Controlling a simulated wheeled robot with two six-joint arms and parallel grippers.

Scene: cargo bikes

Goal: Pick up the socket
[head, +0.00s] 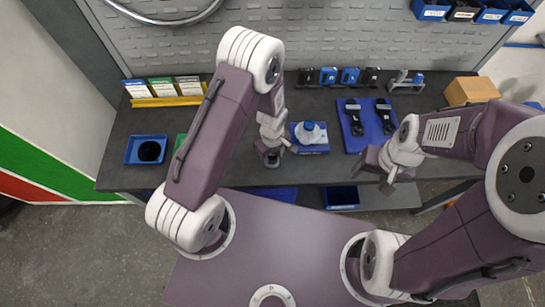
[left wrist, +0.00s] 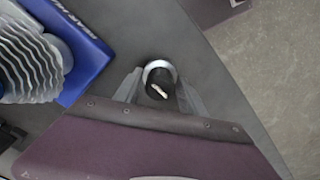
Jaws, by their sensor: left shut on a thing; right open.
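The socket (left wrist: 158,80) is a small round part with a silver rim and a dark hollow, seen from above in the left wrist view. My left gripper (left wrist: 159,92) is shut on it, with one finger on each side. In the head view my left gripper (head: 273,150) is over the dark bench, left of the blue box, and the socket is mostly hidden there. I cannot tell whether the socket touches the bench. My right gripper (head: 388,181) is open and empty near the bench's front edge, below the blue mat.
A blue box (head: 318,149) with a finned round part on it is close beside my left gripper. A blue mat (head: 361,139) holds two black parts. A blue tray (head: 131,152) is at the left and a cardboard box (head: 472,91) at the right. The bench's front edge is near both grippers.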

